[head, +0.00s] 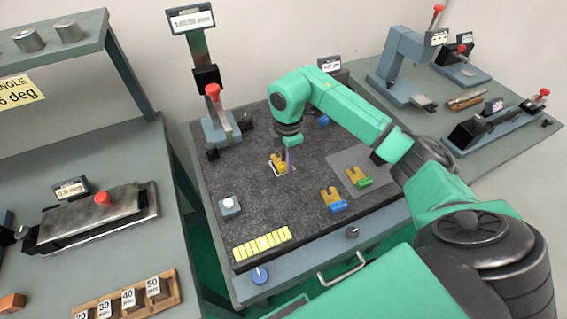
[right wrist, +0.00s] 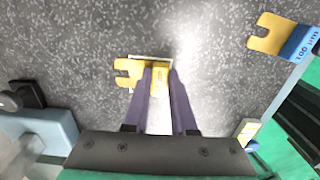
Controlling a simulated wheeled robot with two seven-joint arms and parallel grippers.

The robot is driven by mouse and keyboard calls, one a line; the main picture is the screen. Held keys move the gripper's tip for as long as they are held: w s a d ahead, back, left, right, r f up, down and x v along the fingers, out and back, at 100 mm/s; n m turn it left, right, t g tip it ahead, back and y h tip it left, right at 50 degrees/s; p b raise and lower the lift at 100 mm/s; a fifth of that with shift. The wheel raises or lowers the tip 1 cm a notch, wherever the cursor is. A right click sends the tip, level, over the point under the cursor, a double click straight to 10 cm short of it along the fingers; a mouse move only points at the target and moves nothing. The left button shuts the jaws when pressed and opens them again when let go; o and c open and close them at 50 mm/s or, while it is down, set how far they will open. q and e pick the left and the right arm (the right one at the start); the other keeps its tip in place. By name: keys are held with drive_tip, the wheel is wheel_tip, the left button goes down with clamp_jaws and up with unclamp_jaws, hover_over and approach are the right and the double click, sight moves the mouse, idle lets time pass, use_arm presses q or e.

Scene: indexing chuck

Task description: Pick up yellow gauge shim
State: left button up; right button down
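The yellow gauge shim (head: 277,160) is a small forked plate with a yellow handle block. It shows over a white-outlined rectangle on the dark granite plate. My right gripper (head: 288,161) reaches down over it from above. In the right wrist view the two purple fingers (right wrist: 160,85) stand on either side of the handle, which fills the gap between them; the fork (right wrist: 126,70) sticks out to the left, past the white outline. The gripper appears shut on the handle. The shim looks slightly above the plate, but the height is hard to judge. My left gripper is not in view.
A blue-handled shim (head: 335,200) and a green-handled shim (head: 358,177) lie to the right on the granite plate (head: 225,170). A row of yellow blocks (head: 262,244) lies at the front edge. A gauge stand (head: 215,120) with a red knob stands behind left.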

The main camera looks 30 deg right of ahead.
drive_tip(key=shift+r, duration=0.1)
drive_tip(key=shift+r, duration=0.2)
wheel_tip(320, 180, up, 19)
drive_tip(key=p, duration=0.8)
hover_over(284, 164)
wheel_tip(284, 164, down, 4)
drive_tip(key=f, duration=0.4)
drive_tip(key=s+f+b, duration=0.1)
drive_tip(key=f, duration=0.4)
drive_tip(key=s+f, duration=0.1)
drive_tip(key=f, duration=0.4)
drive_tip(key=shift+s+d+f+b, duration=0.1)
drive_tip(key=shift+d+f+b, duration=0.15)
drive_tip(key=shift+b, duration=0.1)
drive_tip(key=shift+f+b, duration=0.45)
drive_tip(key=shift+f, duration=0.1)
